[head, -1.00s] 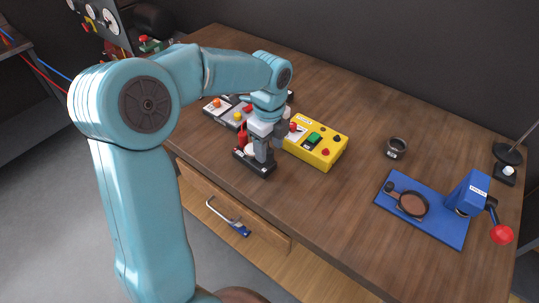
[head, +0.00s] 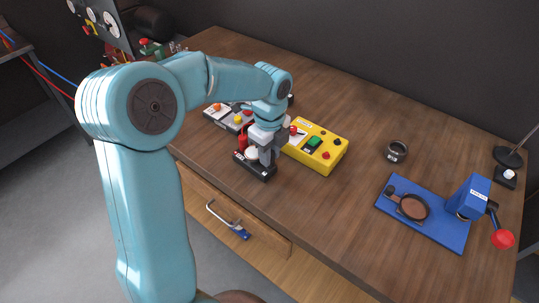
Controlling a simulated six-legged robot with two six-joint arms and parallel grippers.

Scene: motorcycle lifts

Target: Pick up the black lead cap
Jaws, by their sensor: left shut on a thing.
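My left gripper (head: 266,153) comes down over a small black base (head: 254,171) near the front edge of the wooden bench. Its grey fingers are shut at the right part of that base, on what seems to be the black lead cap. The cap itself is hidden by the fingers, so I cannot see its shape or whether it is clear of the base. A red upright piece (head: 242,138) and a pale round piece (head: 251,154) show just left of the fingers. My right gripper is not in view.
A yellow box (head: 329,157) with coloured buttons stands close right of the gripper. A grey button box (head: 222,117) is behind left. A dark ring (head: 397,152) and a blue press (head: 437,227) with a red knob are farther right. Bench between is clear.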

